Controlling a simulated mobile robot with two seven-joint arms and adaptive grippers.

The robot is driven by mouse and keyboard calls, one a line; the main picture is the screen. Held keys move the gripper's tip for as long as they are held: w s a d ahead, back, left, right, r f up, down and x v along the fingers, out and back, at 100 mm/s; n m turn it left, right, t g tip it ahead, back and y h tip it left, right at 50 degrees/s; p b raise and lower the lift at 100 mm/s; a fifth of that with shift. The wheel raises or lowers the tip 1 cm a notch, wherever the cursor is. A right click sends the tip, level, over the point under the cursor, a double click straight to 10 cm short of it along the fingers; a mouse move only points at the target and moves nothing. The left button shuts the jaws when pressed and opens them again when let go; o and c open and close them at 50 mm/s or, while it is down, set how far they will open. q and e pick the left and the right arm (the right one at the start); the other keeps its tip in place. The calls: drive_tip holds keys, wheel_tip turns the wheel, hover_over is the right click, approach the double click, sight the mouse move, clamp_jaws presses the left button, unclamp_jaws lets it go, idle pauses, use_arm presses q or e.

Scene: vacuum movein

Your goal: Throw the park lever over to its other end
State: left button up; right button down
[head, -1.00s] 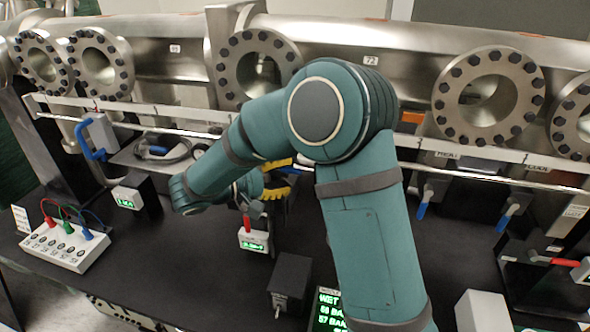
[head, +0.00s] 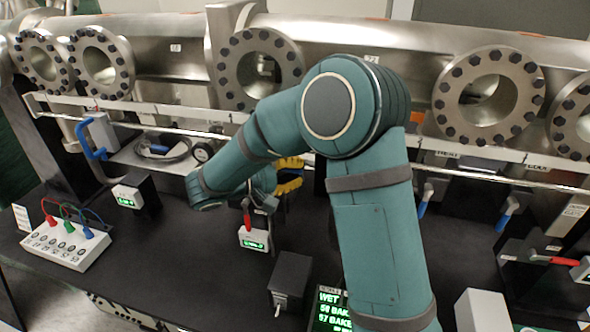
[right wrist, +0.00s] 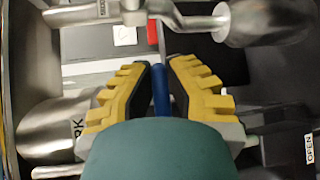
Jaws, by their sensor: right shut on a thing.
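In the right wrist view, a blue lever handle (right wrist: 160,88) stands between the yellow-padded fingers of my right gripper (right wrist: 158,92), which is shut on it. A label ending in "RK" (right wrist: 78,128) is at the left, and an "OPEN" label (right wrist: 310,148) is at the right edge. In the head view my right gripper (head: 289,177) shows only partly behind my teal arm, and the lever it holds is hidden there. My left gripper is not in view.
Steel flanged ports (head: 262,68) line the back wall above a long white rail (head: 480,160). Other blue-handled levers (head: 508,212) hang to the right. A small box with a red handle and green display (head: 253,238) stands just below my gripper. A cable box (head: 65,243) is at left.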

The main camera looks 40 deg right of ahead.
drive_tip(key=f+m+y+b, duration=0.1)
drive_tip(key=y+b, duration=0.1)
drive_tip(key=b, duration=0.2)
drive_tip(key=shift+f+m+t, duration=0.3)
drive_tip(key=shift+w, duration=0.1)
drive_tip(key=shift+r, duration=0.1)
drive_tip(key=c, duration=1)
unclamp_jaws()
drive_tip(key=shift+a, duration=0.1)
drive_tip(key=v, duration=1.1)
drive_tip(key=shift+a+r, duration=0.2)
drive_tip(key=shift+a, duration=0.15)
